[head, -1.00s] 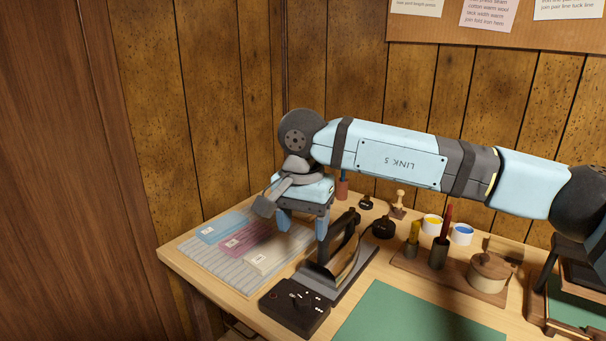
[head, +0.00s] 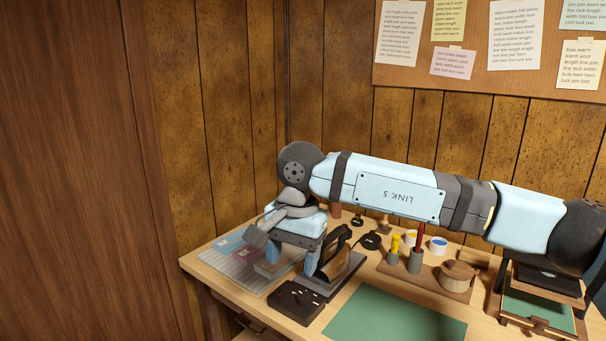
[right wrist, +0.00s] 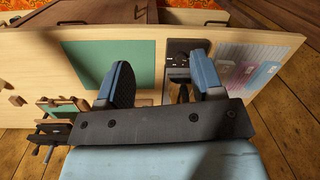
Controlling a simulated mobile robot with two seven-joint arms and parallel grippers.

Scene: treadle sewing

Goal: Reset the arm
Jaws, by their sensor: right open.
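My right arm reaches in from the right in the head view, above the table (head: 240,287). My right gripper (head: 292,250) points down over the table's left part, between the striped mat and the iron. In the right wrist view its two blue fingers (right wrist: 163,85) stand wide apart with nothing between them. The iron (head: 336,258) stands on its dark stand just right of the gripper in the head view. My left gripper is not in view.
A black box (head: 297,301) sits at the front edge. A green mat (head: 395,318) lies clear. A wooden tray (head: 395,271) holds pots. A pinboard (head: 470,75) hangs on the wall behind.

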